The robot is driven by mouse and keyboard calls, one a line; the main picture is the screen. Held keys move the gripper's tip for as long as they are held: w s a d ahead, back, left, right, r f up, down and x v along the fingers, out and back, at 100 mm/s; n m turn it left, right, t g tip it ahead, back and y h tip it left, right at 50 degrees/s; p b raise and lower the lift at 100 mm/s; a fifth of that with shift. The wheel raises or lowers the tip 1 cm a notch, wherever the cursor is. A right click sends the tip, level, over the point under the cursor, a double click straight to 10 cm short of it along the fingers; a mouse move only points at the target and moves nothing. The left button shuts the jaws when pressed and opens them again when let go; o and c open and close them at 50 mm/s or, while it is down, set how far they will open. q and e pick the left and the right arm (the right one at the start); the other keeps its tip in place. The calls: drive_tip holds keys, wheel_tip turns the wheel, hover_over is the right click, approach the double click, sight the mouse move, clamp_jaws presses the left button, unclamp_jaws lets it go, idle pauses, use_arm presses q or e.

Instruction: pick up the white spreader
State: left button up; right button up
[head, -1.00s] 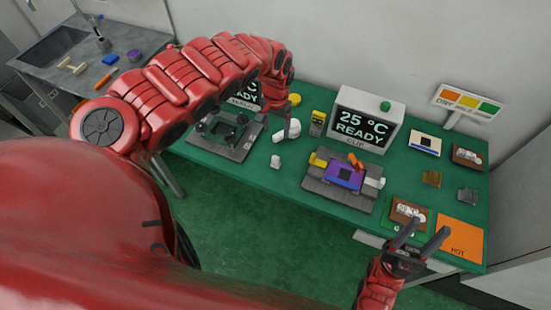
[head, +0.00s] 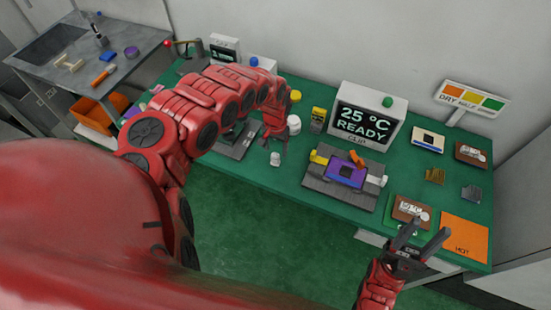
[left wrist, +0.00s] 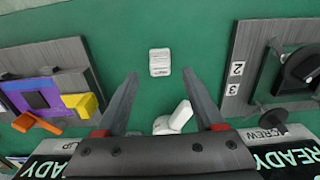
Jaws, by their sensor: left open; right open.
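In the left wrist view a small white flat-faced piece with faint markings (left wrist: 160,62) lies on the green table, just beyond and between my left fingertips. In the head view it is the small white piece (head: 275,159) near the front edge. A second white object with an angled part (left wrist: 175,118) lies closer to the palm; I cannot tell for sure which of the two is the spreader. My left gripper (left wrist: 160,75) is open and empty, pointing down above the table. My right gripper (head: 431,228) is open and empty by the front right edge.
A fixture with a purple block (head: 345,174) stands right of my left gripper, before the "25 °C READY" display (head: 365,120). Another dark fixture (left wrist: 295,70) is on the other side. An orange HOT mat (head: 464,240) lies at the right end. Table around the small white piece is clear.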

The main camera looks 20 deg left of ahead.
sight(275, 154)
use_arm(q)
wheel_tip(275, 154, down, 3)
drive_tip(key=shift+s+d+r+p, duration=0.1)
drive_tip(key=shift+d+p, duration=0.05)
drive_tip(key=shift+p, duration=0.35)
drive_tip(key=shift+f, duration=0.75)
clamp_jaws()
